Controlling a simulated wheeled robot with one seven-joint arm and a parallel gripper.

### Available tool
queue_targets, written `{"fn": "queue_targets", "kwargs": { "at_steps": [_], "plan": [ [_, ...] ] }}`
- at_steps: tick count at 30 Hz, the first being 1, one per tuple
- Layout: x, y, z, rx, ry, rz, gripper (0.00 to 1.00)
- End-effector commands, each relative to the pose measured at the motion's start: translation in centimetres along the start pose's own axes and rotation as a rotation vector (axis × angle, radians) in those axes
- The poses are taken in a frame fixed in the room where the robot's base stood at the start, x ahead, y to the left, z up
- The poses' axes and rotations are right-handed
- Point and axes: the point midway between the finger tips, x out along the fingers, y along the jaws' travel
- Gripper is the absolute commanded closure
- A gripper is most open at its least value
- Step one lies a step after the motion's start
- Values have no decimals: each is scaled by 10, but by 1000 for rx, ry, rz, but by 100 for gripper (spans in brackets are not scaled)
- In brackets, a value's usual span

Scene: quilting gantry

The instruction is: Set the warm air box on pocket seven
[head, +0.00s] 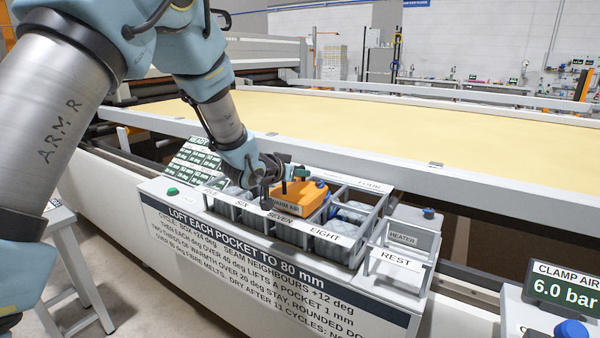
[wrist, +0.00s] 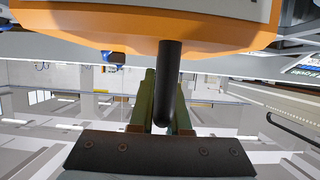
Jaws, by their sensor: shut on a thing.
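The warm air box (head: 299,198) is orange with a grey front plate reading WARM AIR. It sits over the pocket row, behind the SEVEN label (head: 280,217). The pocket under it is mostly hidden, and I cannot tell whether the box rests on the rims or hangs just above them. In the wrist view the orange box (wrist: 205,28) fills the top, and a dark post shows by the greenish fingers of my gripper (wrist: 164,108).
Pocket EIGHT (head: 325,237) is to the right, with grey filling in the row. Pocket SIX (head: 241,206) is to the left. The REST stand (head: 396,260) with the HEATER plate (head: 402,238) is further right. A long rail (head: 380,160) and yellow bed (head: 420,125) lie behind.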

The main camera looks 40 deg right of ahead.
Motion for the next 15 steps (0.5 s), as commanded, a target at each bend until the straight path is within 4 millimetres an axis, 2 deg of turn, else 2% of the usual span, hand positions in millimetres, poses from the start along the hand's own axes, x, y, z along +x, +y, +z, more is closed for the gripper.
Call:
{"fn": "queue_targets", "kwargs": {
  "at_steps": [2, 3, 10, 15],
  "plan": [
    [1, 0, 3, 0, 2, 0, 100],
    [1, 0, 2, 0, 0, 0, 81],
    [1, 0, 2, 0, 0, 0, 55],
    [1, 0, 2, 0, 0, 0, 55]
  ]
}}
